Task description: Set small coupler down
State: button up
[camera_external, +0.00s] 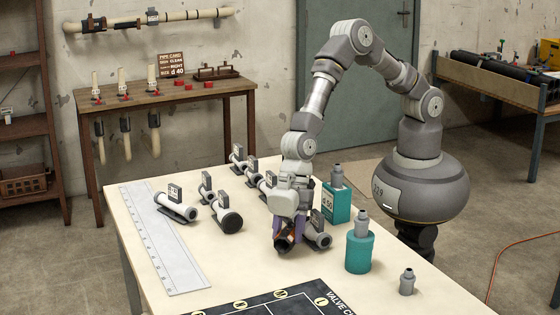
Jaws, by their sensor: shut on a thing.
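My gripper (288,234) is low over the table's right half, pointing down. It is shut on a dark piece (285,244) with a dull orange patch; my fingers cover much of it, and I cannot tell whether it touches the table. A small grey coupler (407,281) stands upright and apart from my gripper near the right edge. Another grey coupler (361,223) stands on a teal cylinder (360,253), and a third (337,175) on a teal block (336,203) marked d 50.
A grey pipe piece (319,238) lies close right of my gripper. Several tagged pipe pieces (177,208) lie to the left and behind it. A long ruler (165,237) and a black valve card (277,303) lie on the cream table (235,265). Clear table lies left of my gripper.

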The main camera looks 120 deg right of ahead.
jog(key=shift+f, duration=0.7)
jog(key=shift+f, duration=0.15)
jog(key=o, duration=1.1)
jog(key=shift+r, duration=0.3)
jog(key=p+v, duration=0.4)
jog(key=v, duration=0.7)
jog(key=shift+s+d+r, duration=0.15)
jog(key=shift+r, duration=0.15)
jog(key=shift+r, duration=0.1)
